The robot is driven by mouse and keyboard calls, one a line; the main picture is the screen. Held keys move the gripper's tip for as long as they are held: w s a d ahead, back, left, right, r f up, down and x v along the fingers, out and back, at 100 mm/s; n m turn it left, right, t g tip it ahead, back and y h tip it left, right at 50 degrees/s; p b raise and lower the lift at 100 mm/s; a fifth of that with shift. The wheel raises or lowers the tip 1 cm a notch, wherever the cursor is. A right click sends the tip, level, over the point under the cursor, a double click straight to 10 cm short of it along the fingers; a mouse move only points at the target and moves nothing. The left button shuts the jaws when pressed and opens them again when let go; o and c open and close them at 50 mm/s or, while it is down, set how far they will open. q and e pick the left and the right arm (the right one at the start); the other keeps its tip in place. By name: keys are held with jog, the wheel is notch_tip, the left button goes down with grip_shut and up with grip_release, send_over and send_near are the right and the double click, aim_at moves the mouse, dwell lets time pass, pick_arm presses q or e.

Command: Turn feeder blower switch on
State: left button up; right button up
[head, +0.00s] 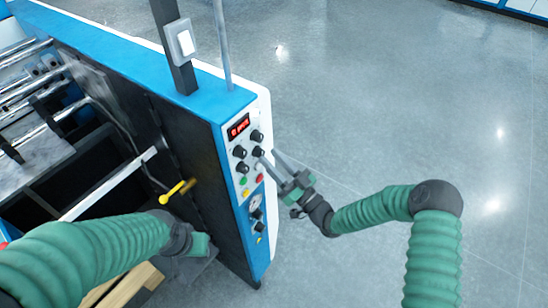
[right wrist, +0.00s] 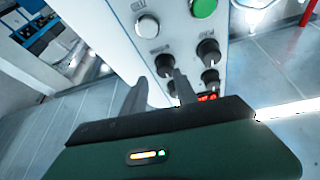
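The control panel (head: 243,185) on the end of the blue and white machine carries a red display, dark knobs, coloured buttons and a gauge. Its labels are too small to read, so I cannot tell which control is the feeder blower switch. My right gripper (head: 268,156) is at the panel's right side, fingers apart and pointing at the knobs. In the right wrist view its fingers (right wrist: 160,84) are apart close to a dark knob (right wrist: 165,63); contact cannot be told. My left gripper (head: 200,243) is low in front of the machine, its fingers hidden.
A grey box with a white rocker switch (head: 185,43) is on a dark post above the machine. A yellow-handled lever (head: 175,191) sticks out of the machine's dark side. A white button (right wrist: 147,27) and a green button (right wrist: 204,7) show beside the knobs. Floor to the right is clear.

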jog(key=shift+s+a+r, duration=0.25)
jog(key=shift+a+r, duration=0.05)
jog(key=shift+a, duration=0.3)
jog(key=shift+s+r, duration=0.1)
jog(key=shift+s, duration=0.05)
grip_shut()
jog(key=shift+a+r, duration=0.1)
jog(key=shift+s, duration=0.1)
